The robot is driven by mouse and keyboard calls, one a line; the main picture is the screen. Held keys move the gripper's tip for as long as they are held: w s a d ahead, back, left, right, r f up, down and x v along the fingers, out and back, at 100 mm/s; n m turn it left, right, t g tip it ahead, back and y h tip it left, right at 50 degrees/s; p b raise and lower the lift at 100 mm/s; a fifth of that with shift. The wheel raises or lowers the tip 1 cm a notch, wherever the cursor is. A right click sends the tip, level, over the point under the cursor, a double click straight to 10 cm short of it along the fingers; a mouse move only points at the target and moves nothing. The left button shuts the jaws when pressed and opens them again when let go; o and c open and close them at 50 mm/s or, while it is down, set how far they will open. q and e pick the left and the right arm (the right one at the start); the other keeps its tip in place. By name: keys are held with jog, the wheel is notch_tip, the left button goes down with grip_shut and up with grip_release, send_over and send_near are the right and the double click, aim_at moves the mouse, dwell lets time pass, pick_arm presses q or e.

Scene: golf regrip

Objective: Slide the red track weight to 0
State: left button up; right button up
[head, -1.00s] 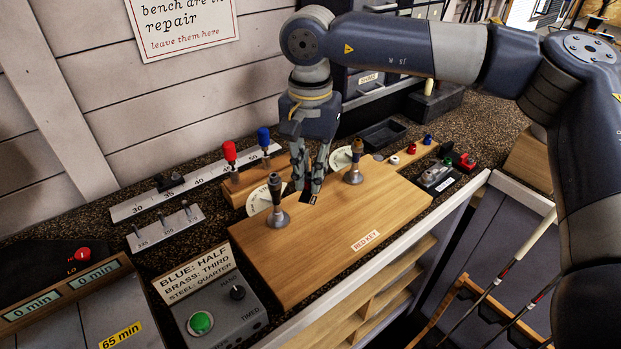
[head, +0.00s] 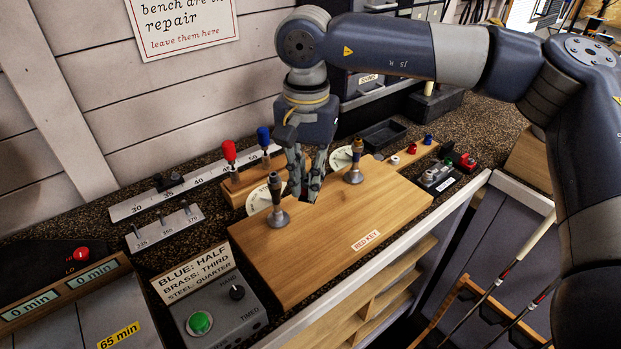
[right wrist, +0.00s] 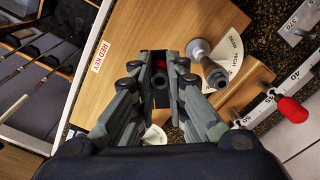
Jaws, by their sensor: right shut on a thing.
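My right gripper (head: 306,194) points down at the dark slot in the wooden board (head: 345,262), beside the RED KEY label. In the right wrist view its fingers (right wrist: 160,98) are closed around a small dark round piece (right wrist: 160,80) in that slot. A red patch, likely the red track weight (right wrist: 160,64), shows there, mostly hidden by the fingers. I cannot read a 0 mark or the weight's exact position. My left gripper is out of view.
Two metal posts (head: 277,208) (head: 353,170) stand on the board beside the fingers. A red-handled tool (head: 230,153) and a blue-handled tool (head: 264,139) stand behind, near a long ruler (head: 135,205). A grey switch box (head: 222,313) is at the front left.

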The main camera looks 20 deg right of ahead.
jog(key=shift+s+a+f, duration=0.25)
jog(key=shift+s+a, duration=0.1)
jog(key=shift+s, duration=0.3)
jog(key=o, duration=0.8)
jog(key=shift+o, duration=0.2)
jog(key=shift+w, duration=0.1)
